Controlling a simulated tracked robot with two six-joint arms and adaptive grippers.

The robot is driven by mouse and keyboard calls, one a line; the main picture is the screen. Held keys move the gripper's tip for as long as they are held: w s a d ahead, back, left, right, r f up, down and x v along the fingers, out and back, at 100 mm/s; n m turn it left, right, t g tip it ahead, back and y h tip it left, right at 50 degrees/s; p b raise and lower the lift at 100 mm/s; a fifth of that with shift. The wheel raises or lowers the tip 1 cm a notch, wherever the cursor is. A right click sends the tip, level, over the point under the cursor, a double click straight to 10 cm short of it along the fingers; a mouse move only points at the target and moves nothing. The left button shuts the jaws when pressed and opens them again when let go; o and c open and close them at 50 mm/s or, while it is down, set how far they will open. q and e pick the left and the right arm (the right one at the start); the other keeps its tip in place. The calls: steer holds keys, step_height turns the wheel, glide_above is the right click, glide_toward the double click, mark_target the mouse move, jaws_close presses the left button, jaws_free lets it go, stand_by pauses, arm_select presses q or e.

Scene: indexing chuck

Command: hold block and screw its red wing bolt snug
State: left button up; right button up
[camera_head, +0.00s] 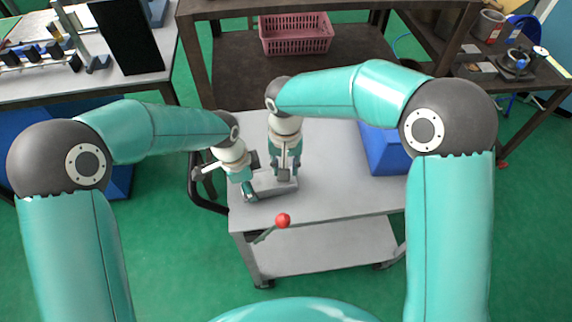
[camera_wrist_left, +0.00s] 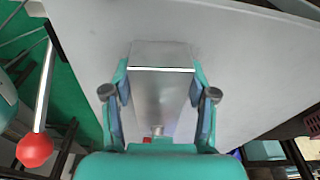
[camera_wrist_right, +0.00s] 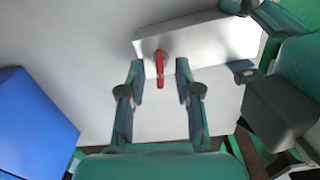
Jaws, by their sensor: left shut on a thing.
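The block (camera_head: 265,192) is a pale grey metal piece low over the cart top; whether it touches the top cannot be told. My left gripper (camera_head: 247,180) is shut on it, with one finger on each long side in the left wrist view (camera_wrist_left: 160,85). The red wing bolt (camera_wrist_right: 160,68) sticks out of the block's face in the right wrist view. My right gripper (camera_wrist_right: 160,88) is open, with its fingers apart on either side of the wing and clear space to each. In the head view the right gripper (camera_head: 287,172) hides the bolt.
A blue box (camera_head: 385,152) stands on the cart top (camera_head: 330,180) at right. A lever with a red ball knob (camera_head: 283,220) juts out at the cart's front edge. The cart top between block and box is clear. A pink basket (camera_head: 296,38) sits on the bench behind.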

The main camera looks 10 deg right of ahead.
step_height(320, 180, up, 12)
stand_by(0.6)
arm_select(q)
steer(key=o, duration=1.2)
steer(key=shift+r, duration=0.1)
